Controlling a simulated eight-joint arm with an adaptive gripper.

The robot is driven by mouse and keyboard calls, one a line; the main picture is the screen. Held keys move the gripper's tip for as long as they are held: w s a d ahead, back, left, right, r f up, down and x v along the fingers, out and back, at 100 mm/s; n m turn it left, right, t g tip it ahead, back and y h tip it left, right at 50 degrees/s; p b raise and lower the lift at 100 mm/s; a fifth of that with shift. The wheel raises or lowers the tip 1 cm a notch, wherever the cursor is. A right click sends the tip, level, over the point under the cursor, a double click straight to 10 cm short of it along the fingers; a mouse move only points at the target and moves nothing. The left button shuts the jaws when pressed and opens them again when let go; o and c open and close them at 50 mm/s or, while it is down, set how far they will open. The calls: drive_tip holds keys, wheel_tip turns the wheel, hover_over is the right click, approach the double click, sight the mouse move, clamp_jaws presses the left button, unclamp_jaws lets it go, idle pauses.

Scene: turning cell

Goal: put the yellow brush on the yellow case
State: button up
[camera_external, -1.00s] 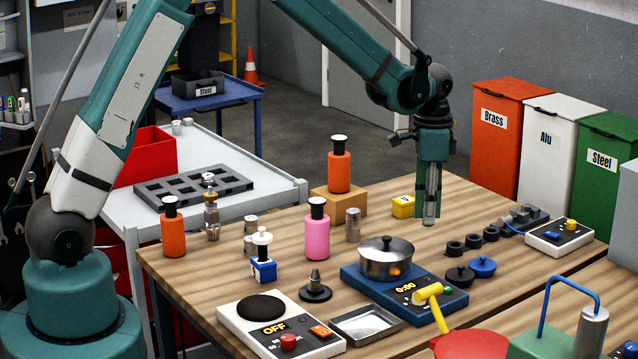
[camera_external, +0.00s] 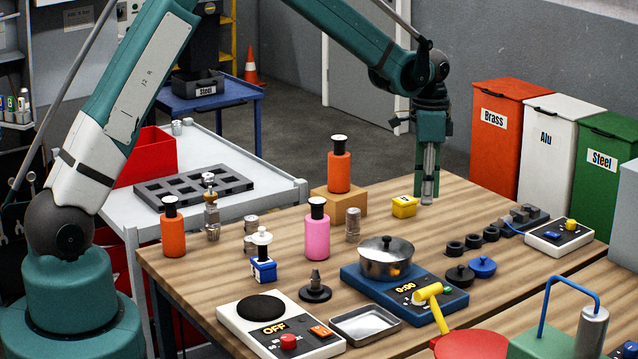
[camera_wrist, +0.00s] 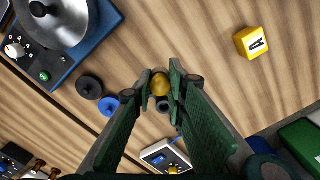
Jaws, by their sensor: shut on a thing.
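My gripper (camera_external: 427,198) hangs over the back part of the wooden table, pointing down. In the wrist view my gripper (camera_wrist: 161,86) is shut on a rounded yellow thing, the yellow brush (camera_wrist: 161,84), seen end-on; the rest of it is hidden. In the external view the brush can hardly be made out between the fingers. The yellow case (camera_external: 403,206) is a small yellow block with a label, on the table just left of my gripper. It also shows at the upper right of the wrist view (camera_wrist: 250,43), apart from my fingers.
An orange bottle (camera_external: 339,170) stands on a cardboard-coloured block (camera_external: 340,204) left of the case. Table around the case is clear.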

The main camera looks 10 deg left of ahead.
drive_tip(key=w+a+r+p, duration=0.1)
drive_tip(key=w+a, duration=0.2)
drive_tip(key=w, duration=0.6)
drive_tip(key=w+a+r+m+p, duration=0.1)
drive_tip(key=w+a+r, duration=0.1)
drive_tip(key=w, duration=0.7)
drive_tip(key=shift+w+a+r, duration=0.15)
drive_tip(key=shift+w+a, duration=0.15)
drive_tip(key=shift+a, duration=0.35)
hover_over(405, 199)
drive_tip(key=shift+f, duration=3.15)
drive_tip(key=shift+f+p, duration=0.35)
drive_tip(key=shift+f, duration=1.5)
drive_tip(key=shift+f, duration=0.2)
drive_tip(key=o, duration=0.8)
